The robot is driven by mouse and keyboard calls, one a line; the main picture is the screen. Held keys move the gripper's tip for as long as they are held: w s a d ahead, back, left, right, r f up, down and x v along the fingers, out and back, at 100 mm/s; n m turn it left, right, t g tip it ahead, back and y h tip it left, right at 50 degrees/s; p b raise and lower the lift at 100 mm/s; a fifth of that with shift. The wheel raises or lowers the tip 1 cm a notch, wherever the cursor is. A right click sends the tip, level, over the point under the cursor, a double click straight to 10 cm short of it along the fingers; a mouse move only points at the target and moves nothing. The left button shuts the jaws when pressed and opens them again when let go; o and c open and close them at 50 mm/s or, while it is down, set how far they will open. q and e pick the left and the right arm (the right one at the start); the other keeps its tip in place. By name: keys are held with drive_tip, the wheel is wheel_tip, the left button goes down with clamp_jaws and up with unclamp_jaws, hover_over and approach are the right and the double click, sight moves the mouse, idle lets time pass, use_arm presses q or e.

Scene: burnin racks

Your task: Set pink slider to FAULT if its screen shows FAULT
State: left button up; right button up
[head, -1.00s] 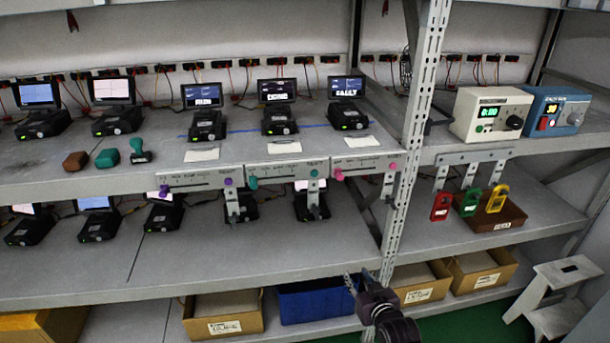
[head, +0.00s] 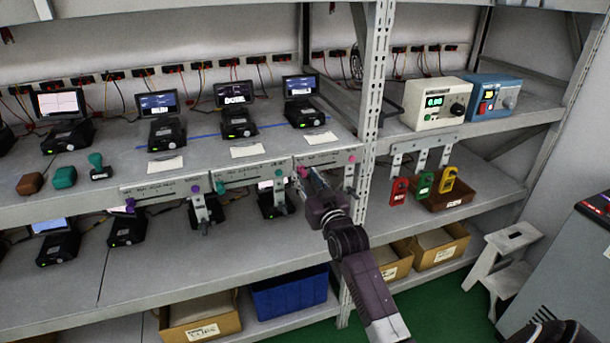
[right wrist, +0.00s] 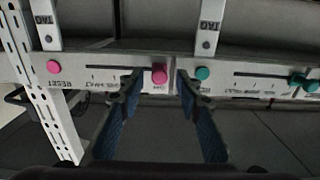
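The pink slider's plate (head: 325,159) is the rightmost of three on the front edge of the upper shelf. Its pink knob (right wrist: 160,73) sits at one end of the slot, far from the pink reset button (right wrist: 54,67). My right gripper (head: 304,180) is at the knob. In the right wrist view its two fingers (right wrist: 158,84) are apart, one on either side of the knob, with gaps visible. The device screen (head: 300,85) above this plate is lit with pale text, too small to read surely. My left gripper is out of view.
The teal slider plate (head: 250,174) adjoins on the left, with its teal knob (right wrist: 298,80) and button; the purple plate (head: 165,190) lies beyond. A perforated upright (head: 372,95) stands right of the pink plate. Tags hang below the plates. A blue bin (head: 290,295) sits underneath.

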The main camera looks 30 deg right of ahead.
drive_tip(key=shift+w+d, duration=0.15)
drive_tip(key=shift+w, duration=0.2)
drive_tip(key=shift+c, duration=0.3)
clamp_jaws()
